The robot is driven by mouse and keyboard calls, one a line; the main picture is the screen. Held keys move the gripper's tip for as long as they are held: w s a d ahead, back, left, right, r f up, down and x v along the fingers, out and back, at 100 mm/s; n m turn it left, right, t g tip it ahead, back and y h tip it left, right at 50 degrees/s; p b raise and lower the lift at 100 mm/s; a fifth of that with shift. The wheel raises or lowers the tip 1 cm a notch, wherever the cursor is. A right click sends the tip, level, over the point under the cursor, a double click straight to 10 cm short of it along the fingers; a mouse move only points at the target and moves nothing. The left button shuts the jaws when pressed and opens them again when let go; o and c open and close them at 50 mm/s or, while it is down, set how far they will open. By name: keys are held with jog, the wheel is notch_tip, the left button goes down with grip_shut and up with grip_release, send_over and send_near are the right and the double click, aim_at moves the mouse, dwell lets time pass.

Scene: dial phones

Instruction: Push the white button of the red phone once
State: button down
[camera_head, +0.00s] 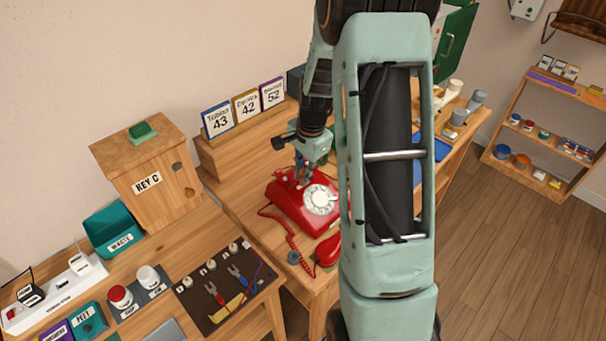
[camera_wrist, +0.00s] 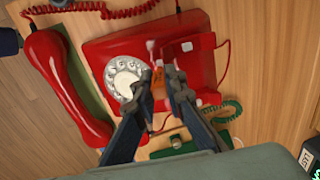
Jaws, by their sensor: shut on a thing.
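The red phone (camera_head: 287,203) stands on the wooden desk, with its white dial (camera_head: 320,199) facing up. In the wrist view the red phone (camera_wrist: 108,47) shows its dial (camera_wrist: 125,77) left of my fingers and small white buttons (camera_wrist: 187,46) on the raised red part at right. The red handset (camera_wrist: 66,90) lies off the phone, at left. My gripper (camera_wrist: 160,88) is over the phone, its fingers closed on a small orange piece (camera_wrist: 158,76), mostly hidden between them. In the head view my gripper (camera_head: 303,172) is at the phone's back part; contact cannot be told.
A green coiled cord (camera_wrist: 222,110) and a dark green object (camera_wrist: 180,147) lie near the phone. Number cards (camera_head: 246,108) stand on a wooden block behind it. A tool board (camera_head: 222,290) and a KEY C box (camera_head: 150,175) are at left.

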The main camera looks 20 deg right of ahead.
jog(key=shift+s+a+f+b, duration=0.15)
jog(key=shift+s+f+b, duration=0.15)
jog(key=shift+f, duration=0.25)
jog(key=shift+w+f, duration=0.15)
jog(key=shift+w, duration=0.15)
jog(key=shift+r+p, duration=0.4)
jog(key=shift+r, duration=0.25)
notch_tip(320, 180, up, 6)
jog(key=s+d+p, duration=0.1)
jog(key=s+p, duration=0.1)
jog(key=p, duration=0.1)
jog(key=shift+s+f, duration=0.2)
jog(key=shift+s, duration=0.05)
jog(key=shift+d, duration=0.1)
